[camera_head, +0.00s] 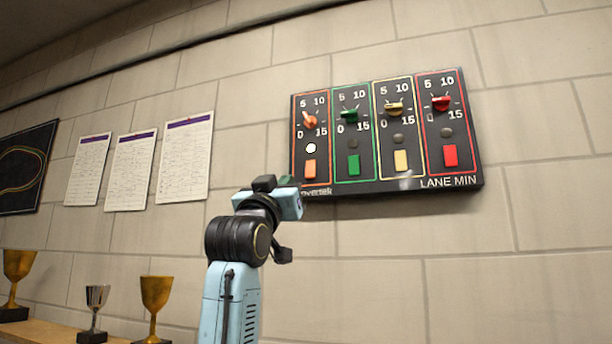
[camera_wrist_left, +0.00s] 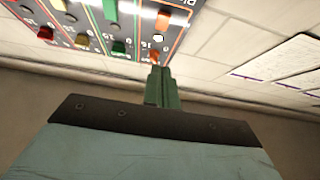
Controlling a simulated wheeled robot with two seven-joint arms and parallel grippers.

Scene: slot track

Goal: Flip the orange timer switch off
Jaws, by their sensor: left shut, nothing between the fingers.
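The orange timer switch (camera_head: 310,169) is a small rocker at the bottom of the leftmost column of a black wall panel (camera_head: 397,181). Its round lamp (camera_head: 311,148) above it glows white; the other columns' lamps are dark. I cannot tell the rocker's tilt. The switch also shows at the top of the left wrist view (camera_wrist_left: 163,18). My left gripper (camera_head: 284,182) is just left of the panel's lower left corner in the head view. Its green fingers (camera_wrist_left: 160,72) are shut and empty, their tips appearing near the orange knob (camera_wrist_left: 155,57); contact is not visible. My right gripper is out of view.
Green (camera_head: 353,165), yellow (camera_head: 401,161) and red (camera_head: 450,156) switches sit right of the orange one, each below a knob. Paper sheets (camera_head: 131,170) hang on the wall to the left. Trophies (camera_head: 155,294) stand on a shelf lower left. The wall below the panel is bare.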

